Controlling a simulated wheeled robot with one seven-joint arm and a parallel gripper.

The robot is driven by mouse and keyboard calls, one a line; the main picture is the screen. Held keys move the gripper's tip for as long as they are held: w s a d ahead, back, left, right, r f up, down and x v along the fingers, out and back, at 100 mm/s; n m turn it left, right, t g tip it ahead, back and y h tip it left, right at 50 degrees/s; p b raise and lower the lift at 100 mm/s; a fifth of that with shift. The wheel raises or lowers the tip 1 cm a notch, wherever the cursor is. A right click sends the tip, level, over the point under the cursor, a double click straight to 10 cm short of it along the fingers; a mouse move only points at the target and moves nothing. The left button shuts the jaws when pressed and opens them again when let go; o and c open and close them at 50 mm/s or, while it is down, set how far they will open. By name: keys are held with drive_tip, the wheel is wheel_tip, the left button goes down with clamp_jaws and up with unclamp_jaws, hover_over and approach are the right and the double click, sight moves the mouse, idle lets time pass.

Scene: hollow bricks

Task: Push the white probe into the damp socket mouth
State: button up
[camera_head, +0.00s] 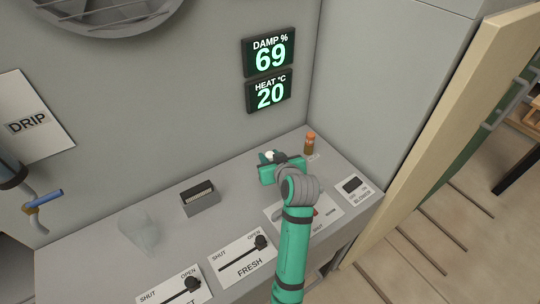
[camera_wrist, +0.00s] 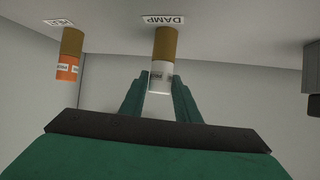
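The white probe (camera_wrist: 160,78) is between the two green fingers of my gripper (camera_wrist: 160,85), which look closed on its sides. In the wrist view, it lines up with the brown damp socket (camera_wrist: 165,43) beside the DAMP label (camera_wrist: 163,20). Its end meets the socket mouth in the picture; I cannot tell how deep it sits. In the head view, my gripper (camera_head: 281,168) is over the back of the bench, with the probe's white top (camera_head: 268,155) showing at the fingers. The damp socket is hidden there.
An orange probe (camera_head: 309,138) stands in its brown socket close to the right of my gripper; it also shows in the wrist view (camera_wrist: 67,68). The bench (camera_head: 100,275) carries a dark-topped box (camera_head: 200,198), a clear vessel (camera_head: 138,232) and slide levers. Displays read damp 69 (camera_head: 269,55), heat 20 (camera_head: 270,94).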

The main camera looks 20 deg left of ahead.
drive_tip(key=shift+o, duration=1.3)
drive_tip(key=v, duration=1)
drive_tip(key=shift+s+d+r, duration=0.2)
drive_tip(key=shift+s, duration=0.1)
drive_tip(key=shift+s, duration=0.1)
